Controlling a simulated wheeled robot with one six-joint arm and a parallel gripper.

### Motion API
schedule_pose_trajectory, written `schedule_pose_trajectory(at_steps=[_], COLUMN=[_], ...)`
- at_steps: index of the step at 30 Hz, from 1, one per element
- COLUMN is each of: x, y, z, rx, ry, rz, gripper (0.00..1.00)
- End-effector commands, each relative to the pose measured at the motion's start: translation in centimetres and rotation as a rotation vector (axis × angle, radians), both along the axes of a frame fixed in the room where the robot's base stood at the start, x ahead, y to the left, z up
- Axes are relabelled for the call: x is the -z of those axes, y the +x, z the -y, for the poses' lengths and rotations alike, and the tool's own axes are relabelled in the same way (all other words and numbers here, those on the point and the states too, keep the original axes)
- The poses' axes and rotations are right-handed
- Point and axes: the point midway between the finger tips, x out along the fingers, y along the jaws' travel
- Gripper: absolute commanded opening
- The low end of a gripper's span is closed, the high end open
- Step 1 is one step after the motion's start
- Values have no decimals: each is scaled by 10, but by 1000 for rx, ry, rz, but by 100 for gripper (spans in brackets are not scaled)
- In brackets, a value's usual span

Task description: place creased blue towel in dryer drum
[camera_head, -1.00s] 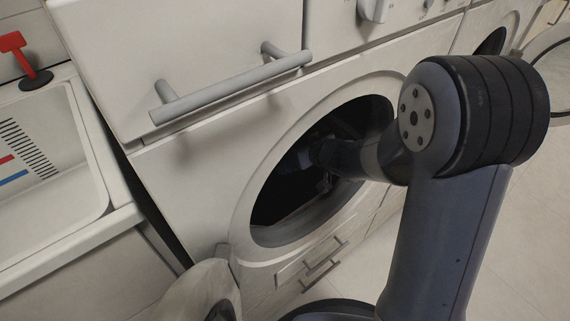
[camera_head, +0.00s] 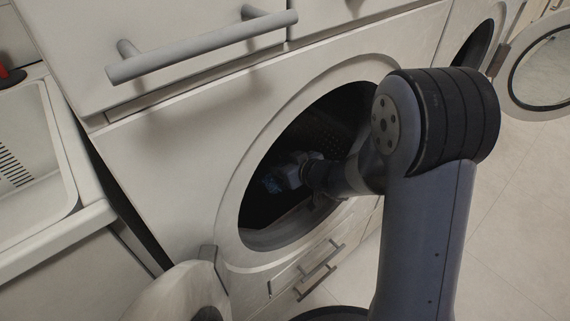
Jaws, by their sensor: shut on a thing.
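The dryer drum (camera_head: 318,128) is the dark round opening in the white front-loading machine, with a perforated back wall. My arm reaches into it from the right. My gripper (camera_head: 285,177) is inside the opening, small and in shadow. A bluish patch of cloth, which looks like the creased blue towel (camera_head: 271,182), shows at the gripper's tip. The gripper is shut on it. Most of the towel and the fingertips are hidden by shadow and the gripper body.
The machine's open door (camera_head: 185,294) stands at the lower left of the opening. A drawer with a bar handle (camera_head: 205,45) is above. A white basin (camera_head: 40,150) is at the left. A second machine with an open round door (camera_head: 543,72) is at the upper right.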

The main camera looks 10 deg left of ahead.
Motion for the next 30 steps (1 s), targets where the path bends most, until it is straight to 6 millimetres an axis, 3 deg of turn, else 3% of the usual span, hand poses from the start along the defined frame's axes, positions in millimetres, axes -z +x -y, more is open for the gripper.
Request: schedule_pose_trajectory(at_steps=[1,2,9,19,30], x=[3,2,2,-4,-41], y=[0,0,0,0,-42], z=[0,0,0,0,47], rx=[0,0,0,0,4], ry=[0,0,0,-1,0], rz=[0,0,0,1,0], gripper=[29,57,76,77,77])
